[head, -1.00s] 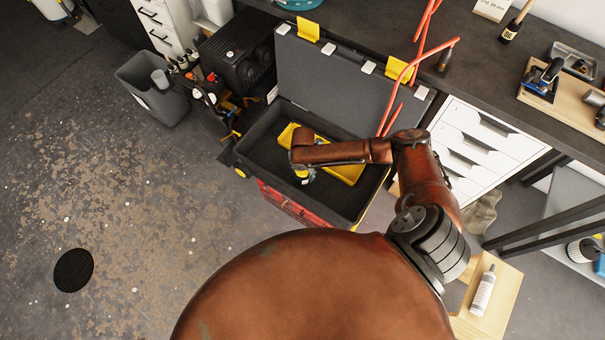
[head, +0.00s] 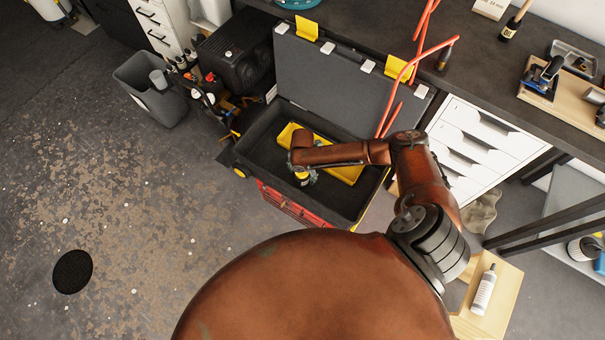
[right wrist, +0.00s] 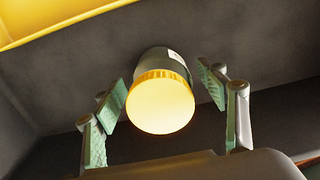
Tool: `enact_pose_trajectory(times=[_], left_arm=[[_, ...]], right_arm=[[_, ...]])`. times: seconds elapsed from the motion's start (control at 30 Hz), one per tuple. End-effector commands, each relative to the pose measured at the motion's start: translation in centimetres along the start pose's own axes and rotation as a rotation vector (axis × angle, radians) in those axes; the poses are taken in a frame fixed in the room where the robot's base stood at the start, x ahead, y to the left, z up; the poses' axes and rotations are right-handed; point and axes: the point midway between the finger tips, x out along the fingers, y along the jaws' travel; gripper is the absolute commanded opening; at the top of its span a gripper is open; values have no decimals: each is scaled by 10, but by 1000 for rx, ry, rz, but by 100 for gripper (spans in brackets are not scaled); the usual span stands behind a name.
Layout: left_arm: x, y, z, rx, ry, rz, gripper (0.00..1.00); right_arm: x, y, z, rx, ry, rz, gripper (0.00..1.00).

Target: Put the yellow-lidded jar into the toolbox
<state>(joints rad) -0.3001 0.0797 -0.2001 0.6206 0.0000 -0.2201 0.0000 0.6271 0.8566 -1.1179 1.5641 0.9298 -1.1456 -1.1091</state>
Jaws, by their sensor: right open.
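The toolbox (head: 258,152) stands open below the bench, its dark lid raised behind it. The yellow-lidded jar (right wrist: 160,103) is inside it, seen lid-on in the right wrist view, its base toward the grey lining. Whether the base touches the lining is hard to tell. My right gripper (right wrist: 165,90) is open, with one finger on each side of the jar and a visible gap to both. In the head view the gripper is low in the toolbox, mostly hidden under my right arm, with a bit of yellow showing below it. My left gripper is not in view.
A yellow tray (head: 348,172) lies in the toolbox beside my arm; its edge also shows in the right wrist view (right wrist: 50,18). Orange-red bars (head: 405,85) rise by the lid. A wooden stool with a white bottle (head: 483,290) stands at right.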

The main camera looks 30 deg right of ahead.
Motion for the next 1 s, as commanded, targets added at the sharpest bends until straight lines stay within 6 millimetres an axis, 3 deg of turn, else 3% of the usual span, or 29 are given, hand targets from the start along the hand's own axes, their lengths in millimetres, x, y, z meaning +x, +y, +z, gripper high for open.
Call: enact_pose_trajectory(times=[0.17,0.6,0.8,1.0], left_arm=[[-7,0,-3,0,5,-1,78],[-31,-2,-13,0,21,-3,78],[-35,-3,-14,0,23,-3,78],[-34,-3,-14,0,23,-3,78]], right_arm=[[-19,1,1,0,-2,3,66],[-105,0,1,0,-1,2,66],[-121,0,0,1,-1,1,66],[-123,0,0,1,0,0,66]])
